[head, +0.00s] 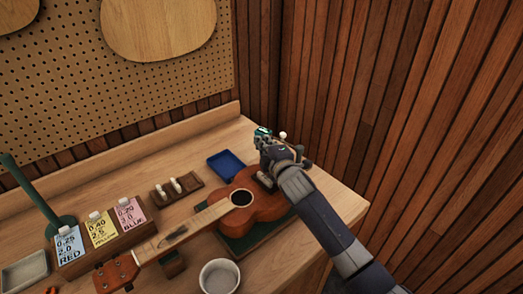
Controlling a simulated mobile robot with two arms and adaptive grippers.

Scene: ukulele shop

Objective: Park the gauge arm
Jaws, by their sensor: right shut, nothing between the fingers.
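My right gripper (265,137) is shut and reaches over the back right of the bench, just behind the ukulele's body. A small white knob (283,135) shows right beside it; I cannot tell whether they touch. The knob may belong to the gauge arm, but my gripper and wrist hide most of what is there. The brown ukulele (262,205) lies face up on a green support (238,243), its neck pointing to the lower left. My left gripper is not in view.
A blue tray (226,165) and a dark block with white pegs (176,188) lie behind the ukulele. Red, yellow and blue label cards (100,228) stand at left beside a dark green post (32,190). A white bowl (219,277) is in front. Slatted wall (400,100) bounds the right.

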